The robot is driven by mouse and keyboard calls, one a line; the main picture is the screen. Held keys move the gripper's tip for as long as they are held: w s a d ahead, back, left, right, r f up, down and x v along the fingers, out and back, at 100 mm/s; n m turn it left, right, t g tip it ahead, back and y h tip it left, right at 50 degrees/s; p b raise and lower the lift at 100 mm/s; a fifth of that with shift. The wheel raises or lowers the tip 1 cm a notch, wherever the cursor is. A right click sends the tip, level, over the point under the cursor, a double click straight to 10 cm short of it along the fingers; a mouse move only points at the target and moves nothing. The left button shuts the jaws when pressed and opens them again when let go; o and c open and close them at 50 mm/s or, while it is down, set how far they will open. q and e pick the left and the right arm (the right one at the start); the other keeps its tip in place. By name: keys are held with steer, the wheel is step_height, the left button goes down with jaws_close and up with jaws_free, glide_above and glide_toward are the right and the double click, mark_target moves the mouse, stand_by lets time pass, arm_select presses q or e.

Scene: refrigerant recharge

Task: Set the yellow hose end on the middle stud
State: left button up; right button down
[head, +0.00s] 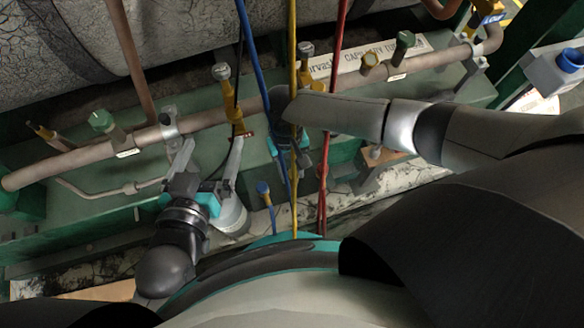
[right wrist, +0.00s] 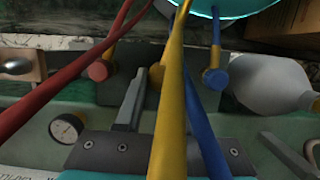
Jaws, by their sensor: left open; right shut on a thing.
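The yellow hose (head: 294,60) hangs down the middle of the head view and runs up the centre of the right wrist view (right wrist: 168,125). Its rounded yellow end (right wrist: 157,76) lies between the fingertips of my right gripper (right wrist: 150,84), which is shut on it. The far finger is mostly hidden by the hoses. The middle stud is not clearly visible, so I cannot tell whether the end touches it. In the head view my forearm covers much of the right gripper. My left gripper (head: 208,150) is open and empty, near the pipe at left.
The red hose end (right wrist: 99,70) and blue hose end (right wrist: 214,78) flank the yellow end. The blue hose (right wrist: 205,135) crosses close beside the yellow one. The long pipe (head: 75,160) carries several valves.

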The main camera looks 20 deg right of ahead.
steer(key=shift+f+b, duration=0.4)
steer(key=shift+f, duration=0.45)
stand_by(0.8)
steer(key=shift+c, duration=2.2)
jaws_free()
steer(key=shift+r, duration=0.1)
steer(key=p+v, duration=0.9)
steer(key=v, duration=0.6)
